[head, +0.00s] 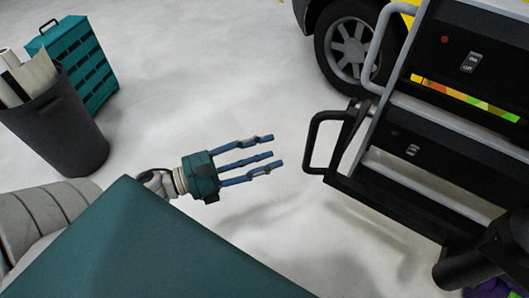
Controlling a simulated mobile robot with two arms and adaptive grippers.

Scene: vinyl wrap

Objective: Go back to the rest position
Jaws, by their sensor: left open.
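My left gripper (262,159) is in the middle of the head view, with its arm coming in from the left. Its blue fingers are spread apart and point right, with nothing between them. It is apart from the black handle (312,140) of the machine on the right. My right gripper does not show.
A black machine (425,150) with shelves and switches fills the right side. A yellow vehicle's wheel (350,45) is at the top. A dark bin (60,128) with rolls and a teal cabinet (88,62) stand at the left. The pale floor (210,70) between them is clear.

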